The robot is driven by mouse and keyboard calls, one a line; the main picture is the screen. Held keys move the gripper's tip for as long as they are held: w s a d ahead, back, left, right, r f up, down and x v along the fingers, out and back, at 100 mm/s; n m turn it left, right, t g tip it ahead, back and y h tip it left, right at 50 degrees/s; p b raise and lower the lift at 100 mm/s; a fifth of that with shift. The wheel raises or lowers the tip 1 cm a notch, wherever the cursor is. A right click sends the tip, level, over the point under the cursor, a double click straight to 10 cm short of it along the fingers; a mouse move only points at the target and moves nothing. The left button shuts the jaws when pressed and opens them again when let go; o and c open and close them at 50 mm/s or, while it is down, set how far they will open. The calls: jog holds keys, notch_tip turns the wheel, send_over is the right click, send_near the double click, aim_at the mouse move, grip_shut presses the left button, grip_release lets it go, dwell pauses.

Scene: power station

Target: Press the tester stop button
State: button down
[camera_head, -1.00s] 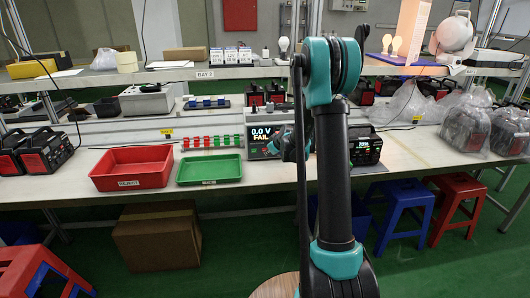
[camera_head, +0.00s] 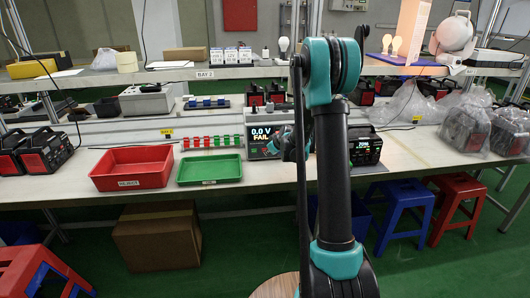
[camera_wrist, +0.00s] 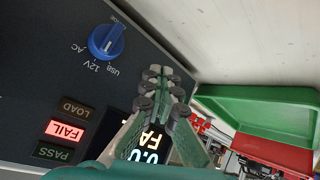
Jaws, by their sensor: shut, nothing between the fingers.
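The tester (camera_head: 262,135) stands on the bench in the head view, its screen reading 0.0 V FAIL. In the wrist view its dark panel (camera_wrist: 35,75) shows a blue knob (camera_wrist: 106,42) with AC, 12V and USB marks, and LOAD, FAIL and PASS lamps, with FAIL lit red. My gripper (camera_wrist: 160,85) is shut and empty, with its fingers in front of the panel and partly over the screen (camera_wrist: 150,148). I cannot tell whether it touches the panel. No stop button can be made out; the gripper hides part of the panel.
A green tray (camera_head: 210,181) and a red reject tray (camera_head: 131,182) lie left of the tester. A power station (camera_head: 365,147) with a lit display stands to its right, behind my arm. A shelf (camera_head: 180,73) runs above the bench. Blue and red stools stand in front at right.

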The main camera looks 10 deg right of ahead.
jog(key=shift+s, duration=0.1)
jog(key=shift+s, duration=2.95)
jog(key=shift+s, duration=0.1)
